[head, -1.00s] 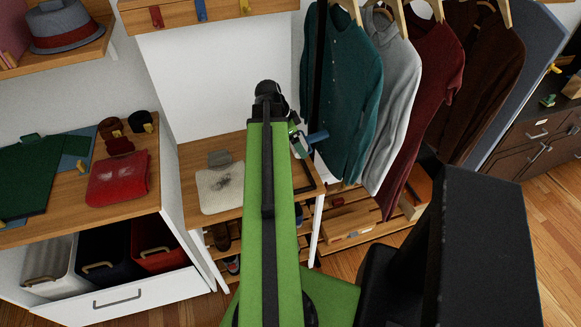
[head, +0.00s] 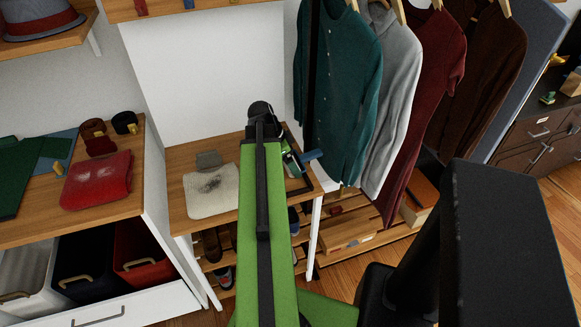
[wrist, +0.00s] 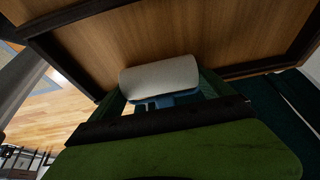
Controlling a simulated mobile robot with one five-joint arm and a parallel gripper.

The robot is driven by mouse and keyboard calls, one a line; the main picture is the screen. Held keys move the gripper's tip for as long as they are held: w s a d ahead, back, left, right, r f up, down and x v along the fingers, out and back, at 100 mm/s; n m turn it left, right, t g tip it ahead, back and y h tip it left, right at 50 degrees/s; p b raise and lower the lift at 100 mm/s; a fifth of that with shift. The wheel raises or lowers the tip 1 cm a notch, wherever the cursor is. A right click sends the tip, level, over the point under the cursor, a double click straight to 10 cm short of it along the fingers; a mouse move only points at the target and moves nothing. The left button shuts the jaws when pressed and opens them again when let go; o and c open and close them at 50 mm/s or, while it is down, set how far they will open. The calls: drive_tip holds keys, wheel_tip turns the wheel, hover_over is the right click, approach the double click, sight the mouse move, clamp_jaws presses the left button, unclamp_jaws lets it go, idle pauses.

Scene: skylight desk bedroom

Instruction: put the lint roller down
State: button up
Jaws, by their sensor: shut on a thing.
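The lint roller shows in the wrist view as a white roll (wrist: 160,76) with a blue part below it. My gripper (wrist: 160,100) is shut on it. In the head view a blue end of the lint roller (head: 312,155) sticks out to the right of my gripper (head: 290,160), which is partly hidden by my green arm. A dark-rimmed tray (head: 310,183) lies on the right part of the wooden bench top (head: 183,158). The roller is over or at this tray; whether it touches the wood is not clear.
A whitish stained cloth (head: 211,192) and a grey item (head: 208,159) lie on the bench, left of my arm. Hanging clothes, nearest a teal shirt (head: 340,90), are close on the right. A red stained cloth (head: 97,180) lies on the left shelf.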

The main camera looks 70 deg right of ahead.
drive_tip(key=shift+r, duration=0.1)
drive_tip(key=shift+f, duration=0.2)
drive_tip(key=o, duration=1)
drive_tip(key=shift+o, duration=0.2)
drive_tip(key=p+v, duration=1.6)
drive_tip(key=v, duration=0.1)
drive_tip(key=shift+r, duration=0.25)
drive_tip(key=shift+s, duration=0.1)
